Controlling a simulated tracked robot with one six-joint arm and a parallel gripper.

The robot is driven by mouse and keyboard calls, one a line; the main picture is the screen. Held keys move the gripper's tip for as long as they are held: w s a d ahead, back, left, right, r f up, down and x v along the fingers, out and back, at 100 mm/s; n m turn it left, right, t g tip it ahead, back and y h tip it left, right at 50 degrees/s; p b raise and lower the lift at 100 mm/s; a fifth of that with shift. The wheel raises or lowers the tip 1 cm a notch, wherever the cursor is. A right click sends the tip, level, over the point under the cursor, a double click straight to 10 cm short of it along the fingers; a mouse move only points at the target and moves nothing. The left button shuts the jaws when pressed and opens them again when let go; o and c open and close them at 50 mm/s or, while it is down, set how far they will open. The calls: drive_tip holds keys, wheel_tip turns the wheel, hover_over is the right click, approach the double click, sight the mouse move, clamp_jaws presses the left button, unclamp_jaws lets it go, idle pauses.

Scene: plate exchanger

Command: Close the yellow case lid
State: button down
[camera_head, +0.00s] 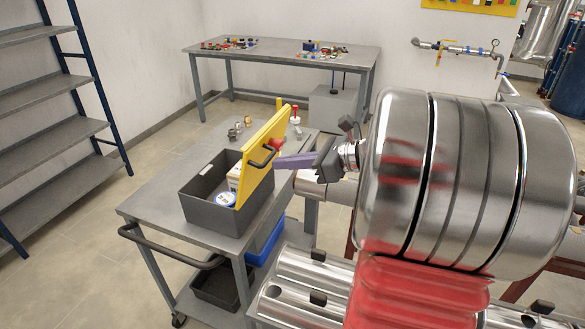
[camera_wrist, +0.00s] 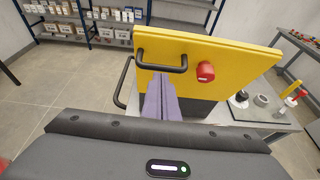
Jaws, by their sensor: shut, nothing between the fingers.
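The dark grey case (camera_head: 208,216) stands on a cart, with its yellow lid (camera_head: 251,180) raised and tilted, so the inside is open to view. The lid's outer face fills the middle of the wrist view (camera_wrist: 235,62), with a black handle (camera_wrist: 163,69) and a red knob (camera_wrist: 206,72). My gripper (camera_head: 280,163) is shut and empty, its purple fingers pointing at the lid's outer face beside the handle and knob. In the wrist view the fingertips (camera_wrist: 160,76) lie just below the handle bar; I cannot tell whether they touch.
A round white-and-blue item (camera_head: 226,199) lies in the case. Small brass and metal fittings (camera_head: 240,126) stand on the cart top (camera_head: 160,203) behind the case. A large steel vessel (camera_head: 460,180) is at the right. A workbench (camera_head: 290,57) stands at the back, shelves (camera_head: 60,92) at the left.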

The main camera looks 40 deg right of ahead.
drive_tip(key=shift+w+a+r+g, duration=0.2)
drive_tip(key=shift+w+r+g, duration=0.1)
drive_tip(key=shift+w+r, duration=0.05)
idle(0.4)
